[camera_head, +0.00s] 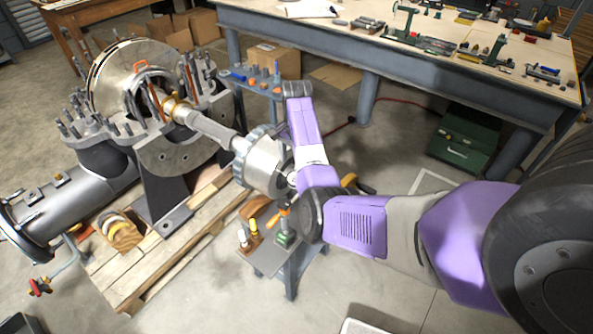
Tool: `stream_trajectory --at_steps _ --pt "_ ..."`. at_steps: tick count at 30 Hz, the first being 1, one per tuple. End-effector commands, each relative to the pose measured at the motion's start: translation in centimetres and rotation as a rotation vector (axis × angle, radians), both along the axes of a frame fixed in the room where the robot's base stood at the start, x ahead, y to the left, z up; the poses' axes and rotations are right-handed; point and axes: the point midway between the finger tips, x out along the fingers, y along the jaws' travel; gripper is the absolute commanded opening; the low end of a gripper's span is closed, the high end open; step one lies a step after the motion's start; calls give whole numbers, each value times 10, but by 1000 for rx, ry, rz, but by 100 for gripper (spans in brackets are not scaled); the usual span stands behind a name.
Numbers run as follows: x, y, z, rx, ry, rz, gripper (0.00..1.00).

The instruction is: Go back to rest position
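My purple and grey arm reaches in from the right edge to the middle of the picture, in front of the machine. It bends at a dark round joint, and one purple link runs up to another dark joint. I cannot make out my gripper's fingers. The open split casing (183,148) stands at the left on a wooden pallet (135,272), with upright studs around its flange. A shaft (208,128) runs out of it to a toothed, drum-like metal part (262,165). My arm overlaps that part's right side in the picture; I cannot tell if they touch.
A long workbench (400,55) with tools crosses the back right. A green box (465,138) stands under it. A small stand (270,258) with tools sits below my arm. Cardboard boxes (275,60) are at the back. Open floor lies at the lower middle.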

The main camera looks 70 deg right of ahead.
Motion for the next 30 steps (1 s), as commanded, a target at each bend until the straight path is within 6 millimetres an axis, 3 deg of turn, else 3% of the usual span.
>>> stream_trajectory --at_steps 7,26,30 --pt "0 0 21 0 0 1 87" --pt "0 0 22 0 0 7 87" --pt "11 -17 24 -71 -44 63 87"
